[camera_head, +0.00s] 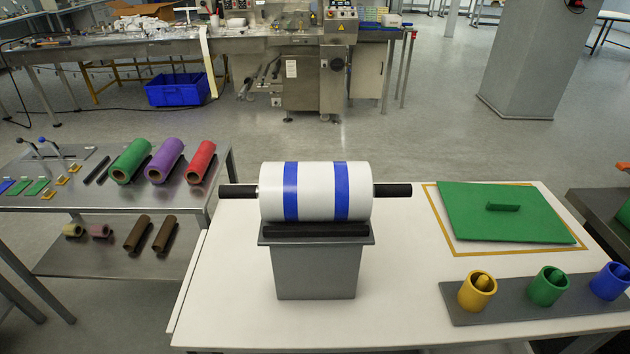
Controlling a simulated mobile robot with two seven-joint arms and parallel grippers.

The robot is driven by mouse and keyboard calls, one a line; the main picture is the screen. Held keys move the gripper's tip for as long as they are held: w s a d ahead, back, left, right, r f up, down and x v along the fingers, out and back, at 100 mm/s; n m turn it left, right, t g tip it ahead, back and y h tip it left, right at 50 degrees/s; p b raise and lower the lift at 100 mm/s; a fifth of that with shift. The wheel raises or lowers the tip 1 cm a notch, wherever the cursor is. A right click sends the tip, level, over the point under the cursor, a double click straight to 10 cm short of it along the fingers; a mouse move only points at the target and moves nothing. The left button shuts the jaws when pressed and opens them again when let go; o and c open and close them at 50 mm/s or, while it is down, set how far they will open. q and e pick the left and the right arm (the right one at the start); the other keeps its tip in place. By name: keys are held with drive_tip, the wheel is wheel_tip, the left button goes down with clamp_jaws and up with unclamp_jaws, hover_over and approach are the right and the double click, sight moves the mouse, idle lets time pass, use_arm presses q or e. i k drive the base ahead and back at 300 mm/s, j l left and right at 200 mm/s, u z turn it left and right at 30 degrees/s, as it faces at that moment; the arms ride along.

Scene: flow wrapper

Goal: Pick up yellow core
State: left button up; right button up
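A yellow core (470,296), a short upright hollow cylinder, stands at the left end of a flat grey plate (515,306) at the front right of the white table. A yellow peg (482,282) shows inside its opening. A green core (547,289) and a blue core (607,284) of the same shape stand to its right on the plate. Neither of my grippers is in view, so nothing is seen touching the yellow core.
A white roll with blue bands (315,190) rests on a grey stand (315,270) left of the cores. A green board with a handle (470,225) lies behind them. A metal table (110,190) at left holds coloured rolls. The white table (400,300) is bare between stand and plate.

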sight(471, 301)
drive_tip(key=z, duration=1.7)
